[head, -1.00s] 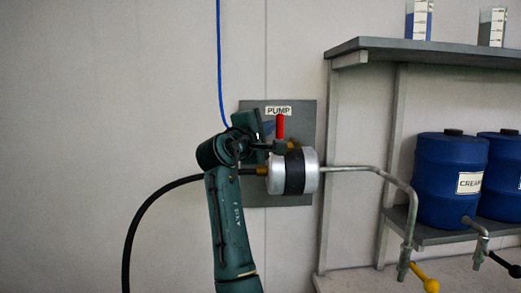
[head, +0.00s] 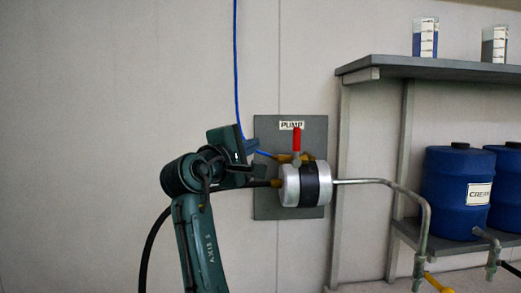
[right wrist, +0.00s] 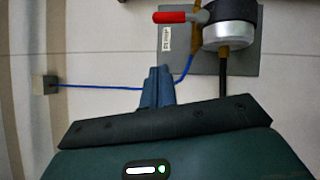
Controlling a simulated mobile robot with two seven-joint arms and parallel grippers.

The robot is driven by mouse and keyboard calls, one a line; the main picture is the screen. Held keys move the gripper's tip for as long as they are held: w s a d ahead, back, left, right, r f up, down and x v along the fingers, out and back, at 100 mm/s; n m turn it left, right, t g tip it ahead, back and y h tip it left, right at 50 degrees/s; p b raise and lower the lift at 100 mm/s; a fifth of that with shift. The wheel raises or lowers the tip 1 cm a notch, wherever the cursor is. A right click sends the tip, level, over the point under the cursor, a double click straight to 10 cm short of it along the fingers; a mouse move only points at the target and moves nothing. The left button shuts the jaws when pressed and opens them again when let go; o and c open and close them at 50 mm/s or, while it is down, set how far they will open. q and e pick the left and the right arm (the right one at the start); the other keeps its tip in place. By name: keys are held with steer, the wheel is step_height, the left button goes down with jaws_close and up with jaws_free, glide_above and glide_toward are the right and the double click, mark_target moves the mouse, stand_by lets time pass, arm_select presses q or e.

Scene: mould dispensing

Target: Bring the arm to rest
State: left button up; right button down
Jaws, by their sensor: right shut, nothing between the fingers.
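My right arm rises in the head view, with its right gripper (head: 252,146) left of the pump (head: 308,185). The gripper is shut and empty; in the right wrist view its fingers (right wrist: 158,86) are together. The pump is a silver cylinder with a black band on a grey plate labelled PUMP. Its red lever (head: 297,140) stands upright, a little right of the fingertips and apart from them. In the right wrist view the red lever (right wrist: 178,17) and the pump (right wrist: 230,36) lie beyond the fingers. My left gripper is not in view.
A blue hose (head: 237,70) hangs behind the gripper, and a black hose (head: 150,245) curves behind my arm. A shelf (head: 440,68) with beakers and blue drums (head: 455,200) stands at right. The wall at left is clear.

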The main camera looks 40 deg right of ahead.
steer(key=shift+s+a, duration=0.2)
steer(key=shift+a, duration=0.2)
steer(key=w+a+f+n+t+y, duration=0.2)
steer(key=w+f+t+y, duration=0.1)
steer(key=f, duration=0.7)
steer(key=w+a+f+n+t+y, duration=0.1)
steer(key=w+f+t+y, duration=0.15)
steer(key=f, duration=0.65)
steer(key=s+a+f+y, duration=0.2)
steer(key=a+f+y, duration=0.1)
steer(key=f, duration=0.6)
steer(key=s+a+f+y, duration=0.2)
steer(key=f+y, duration=0.1)
steer(key=f, duration=0.6)
steer(key=s+a+f+m+y, duration=0.1)
steer(key=s+a+f+y, duration=0.2)
steer(key=s+f, duration=0.35)
steer(key=s+a+f+m+y, duration=0.1)
steer(key=s+a+f+y, duration=0.2)
steer(key=s+f, duration=0.35)
steer(key=s+a+f+m+g+y, duration=0.1)
steer(key=s+a+f+m, duration=0.1)
steer(key=s+f, duration=0.2)
steer(key=s+a+f+m+g+y, duration=0.2)
steer(key=s+a+f+m, duration=0.1)
steer(key=s, duration=0.6)
steer(key=shift+s+a+f, duration=0.25)
steer(key=shift+a+f, duration=0.1)
steer(key=shift+f, duration=0.5)
